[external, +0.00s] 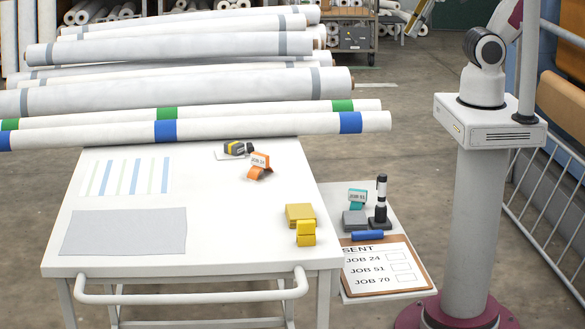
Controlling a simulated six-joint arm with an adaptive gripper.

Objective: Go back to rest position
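My gripper is out of the picture. Only the lower part of my arm shows, on its white column at the right, and it runs out through the top edge. An orange holder with a job label (260,165) stands on the white table (225,215). A teal holder with a job label (357,198) stands on the small side shelf (387,220). A yellow holder (306,233) stands beside a yellow block (300,213) near the table's right edge. I cannot tell whether my gripper holds anything.
A clipboard (382,268) with a job list and empty-looking boxes lies on the side shelf, near a grey pad (355,220) and a black-and-white stamp (380,205). Long rolls (190,92) lie behind the table. A railing (548,195) stands at the right.

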